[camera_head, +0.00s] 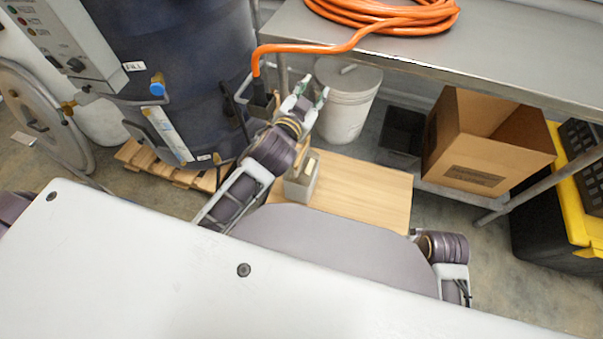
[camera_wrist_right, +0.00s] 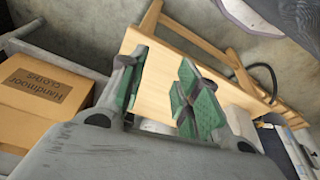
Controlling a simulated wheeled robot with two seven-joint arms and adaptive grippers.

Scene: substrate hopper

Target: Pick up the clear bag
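A pale, grey-beige, block-like item (camera_head: 301,178), which looks like the clear bag, stands upright near the left end of a small wooden table (camera_head: 365,190). I cannot tell its material for certain. My left gripper (camera_head: 312,90) is open and empty, beyond the bag and above it in the picture, beside a white bucket. My left forearm passes just left of the bag. My right gripper (camera_wrist_right: 158,92) is open, its green pads apart with only the wooden tabletop (camera_wrist_right: 160,95) behind them. In the head view the right gripper is hidden; only part of that arm shows.
A lidded white bucket (camera_head: 347,98) stands behind the table. A steel bench (camera_head: 500,50) carries a coiled orange hose (camera_head: 385,15). An open cardboard box (camera_head: 480,150) sits below it. A dark drum (camera_head: 180,60) stands left; a yellow-lidded bin (camera_head: 565,195) stands right.

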